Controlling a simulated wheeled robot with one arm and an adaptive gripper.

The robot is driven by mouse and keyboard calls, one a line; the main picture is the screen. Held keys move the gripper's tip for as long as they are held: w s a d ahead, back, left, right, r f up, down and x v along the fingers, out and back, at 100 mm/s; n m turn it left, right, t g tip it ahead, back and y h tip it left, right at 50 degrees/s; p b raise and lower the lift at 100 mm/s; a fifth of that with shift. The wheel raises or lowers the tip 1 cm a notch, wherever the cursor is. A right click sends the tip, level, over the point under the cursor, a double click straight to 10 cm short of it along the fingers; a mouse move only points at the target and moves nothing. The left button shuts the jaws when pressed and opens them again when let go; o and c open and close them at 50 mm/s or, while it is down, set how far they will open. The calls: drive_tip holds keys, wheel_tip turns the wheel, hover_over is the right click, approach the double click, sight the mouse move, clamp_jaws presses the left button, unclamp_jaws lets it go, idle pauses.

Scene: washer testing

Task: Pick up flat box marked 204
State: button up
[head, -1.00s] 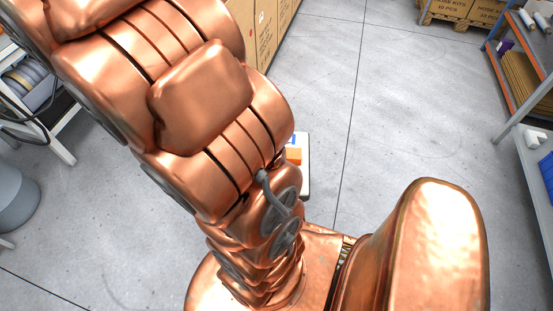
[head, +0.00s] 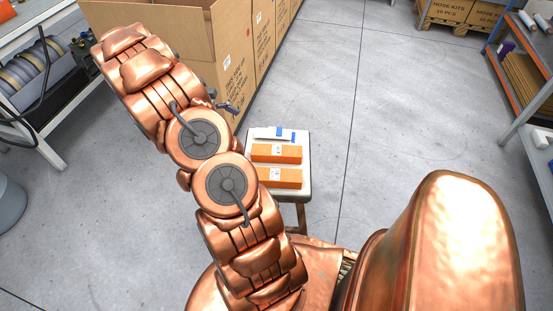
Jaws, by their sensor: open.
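Two flat orange boxes with white labels lie on a small stool (head: 304,190): a farther one (head: 262,152) and a nearer one (head: 287,178). A flat white box with blue marks (head: 273,133) lies at the stool's far end. The labels are too small to read, so I cannot tell which box is 204. My gripper (head: 229,107) shows only as a small dark part beyond the arm, left of the stool and apart from the boxes. It is open; most of it is hidden.
Large open cardboard boxes (head: 185,38) stand behind my arm. A bench with cable reels (head: 30,75) is at the left. A shelf rack (head: 520,75) stands at the right, with pallet boxes (head: 465,12) at the back. The floor right of the stool is clear.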

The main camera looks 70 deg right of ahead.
drive_tip(key=n+g+b, duration=0.2)
drive_tip(key=b, duration=0.2)
approach(275, 150)
drive_tip(key=shift+s+d+f, duration=0.2)
drive_tip(key=shift+s+d, duration=0.15)
drive_tip(key=shift+s, duration=0.35)
drive_tip(key=shift+s+d+f, duration=0.2)
drive_tip(key=shift+s+f, duration=0.15)
drive_tip(key=shift+s, duration=0.05)
drive_tip(key=shift+x, duration=3.5)
drive_tip(key=shift+a+f, duration=0.1)
drive_tip(key=shift+a, duration=0.1)
drive_tip(key=c, duration=1.5)
